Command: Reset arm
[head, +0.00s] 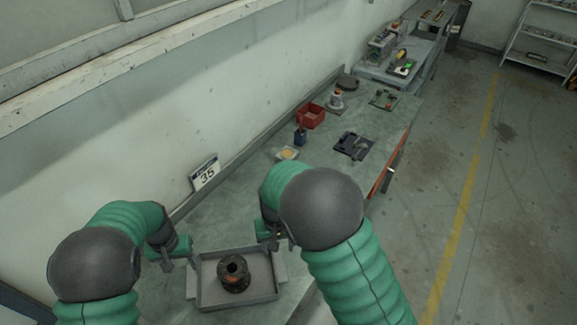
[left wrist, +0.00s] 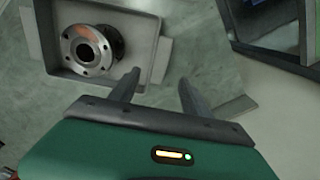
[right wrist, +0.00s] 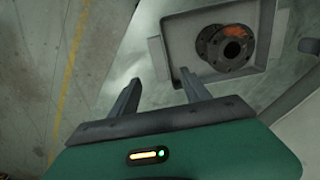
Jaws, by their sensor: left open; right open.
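The dark flanged valve body (head: 234,274) stands in a shallow grey tray (head: 271,296) on the workbench. Its round flange with bolt holes shows in the left wrist view (left wrist: 88,50) and the right wrist view (right wrist: 229,47). My left gripper (head: 179,262) is at the left side of the tray, apart from the valve; its two fingers are spread and empty in the left wrist view (left wrist: 158,88). My right gripper (head: 278,243) is by the tray's far right corner, partly hidden by my arm; its fingers are spread and empty in the right wrist view (right wrist: 158,86).
A sign reading 35 (head: 205,172) leans at the wall. Farther along the bench are a yellow-topped dish (head: 287,153), a blue holder (head: 300,136), a red bin (head: 311,116) and a black plate (head: 354,146). Open floor (head: 450,180) lies to the right.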

